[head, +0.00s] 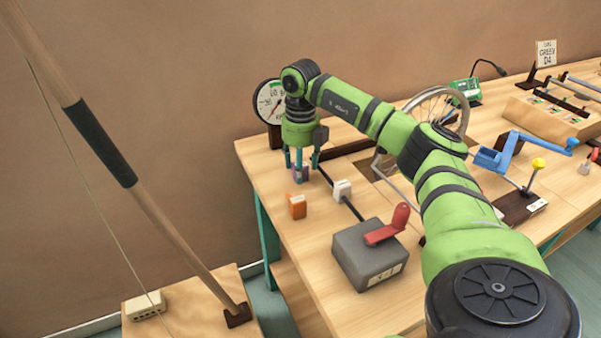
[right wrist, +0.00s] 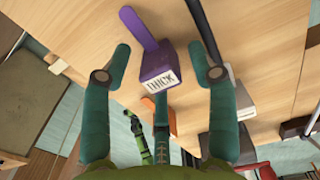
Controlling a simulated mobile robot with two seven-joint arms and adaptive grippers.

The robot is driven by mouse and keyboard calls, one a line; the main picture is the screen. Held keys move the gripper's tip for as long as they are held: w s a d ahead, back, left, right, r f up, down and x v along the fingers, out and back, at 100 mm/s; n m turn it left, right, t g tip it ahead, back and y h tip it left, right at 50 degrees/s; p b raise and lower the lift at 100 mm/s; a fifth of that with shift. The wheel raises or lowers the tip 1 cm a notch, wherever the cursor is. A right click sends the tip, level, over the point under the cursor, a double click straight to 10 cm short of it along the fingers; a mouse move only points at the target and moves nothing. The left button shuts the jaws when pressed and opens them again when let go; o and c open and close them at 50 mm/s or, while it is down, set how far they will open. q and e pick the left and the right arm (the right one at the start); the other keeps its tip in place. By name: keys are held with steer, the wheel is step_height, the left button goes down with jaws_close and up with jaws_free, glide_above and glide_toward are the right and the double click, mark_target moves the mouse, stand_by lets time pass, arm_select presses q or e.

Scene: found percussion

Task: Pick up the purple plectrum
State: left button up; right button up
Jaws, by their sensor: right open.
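The purple plectrum (right wrist: 158,63) is a block with a tab at the top and a white label reading THICK in the right wrist view. It rests on the wooden bench. In the head view only a bit of the purple plectrum (head: 300,172) shows between the fingers, which hide most of it. My right gripper (head: 303,172) is above the bench's left corner. Its open fingers (right wrist: 163,58) stand on either side of the plectrum, with gaps visible on both sides.
Near the plectrum are an orange block (head: 296,207) and a white block (head: 343,189). A grey box (head: 362,262) with a red crank stands in front. A dial gauge (head: 270,101) stands behind the gripper. The bench edge (head: 262,205) is close on the left.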

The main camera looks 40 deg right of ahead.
steer(key=shift+f, duration=0.6)
steer(key=c, duration=1.1)
steer(key=shift+r, duration=0.2)
